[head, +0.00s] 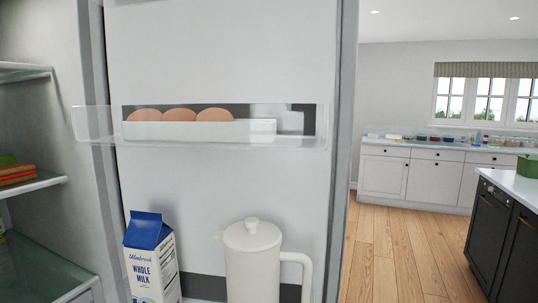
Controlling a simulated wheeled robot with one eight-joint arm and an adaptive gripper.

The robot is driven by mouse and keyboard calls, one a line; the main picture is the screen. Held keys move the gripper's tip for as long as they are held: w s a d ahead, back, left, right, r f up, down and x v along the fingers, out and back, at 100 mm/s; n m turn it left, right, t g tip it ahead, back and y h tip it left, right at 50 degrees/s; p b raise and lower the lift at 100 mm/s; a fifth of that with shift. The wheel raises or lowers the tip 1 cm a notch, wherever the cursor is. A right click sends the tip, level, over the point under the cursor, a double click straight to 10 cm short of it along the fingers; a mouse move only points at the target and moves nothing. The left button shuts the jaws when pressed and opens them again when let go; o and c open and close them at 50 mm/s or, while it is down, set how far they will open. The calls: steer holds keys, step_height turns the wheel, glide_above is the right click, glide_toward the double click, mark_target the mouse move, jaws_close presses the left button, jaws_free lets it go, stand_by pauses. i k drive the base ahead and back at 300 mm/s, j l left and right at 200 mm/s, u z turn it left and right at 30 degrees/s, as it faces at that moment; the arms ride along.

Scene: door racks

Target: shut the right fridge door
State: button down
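The right fridge door (220,60) stands open in the head view, its pale inner face toward me. A clear door rack (300,142) on it holds a white egg carton (200,131) with brown eggs (180,115). Lower down, a blue-and-white milk carton (152,260) and a white lidded pitcher (253,260) stand in front of the door's inner face; their bottoms are cut off by the frame. The door's outer edge (347,120) is at its right. My gripper is not in view.
The fridge interior with glass shelves (40,265) is at the left, with some food on a shelf (15,172). To the right are open wooden floor (390,250), a dark island (500,230), and white cabinets (410,175) under a window at the back.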

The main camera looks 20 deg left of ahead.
mark_target(291, 63)
steer(key=i, duration=1.8)
steer(key=i+u, duration=0.35)
steer(key=i+l+u, duration=0.15)
steer(key=u, duration=0.2)
steer(key=i+l+u, duration=0.2)
steer(key=i+u, duration=0.15)
steer(key=u, duration=3.5)
steer(key=k+l, duration=0.15)
steer(key=k, duration=0.15)
steer(key=k+l+z, duration=0.1)
steer(key=k, duration=0.25)
steer(key=k+l+z, duration=0.15)
steer(key=l, duration=0.25)
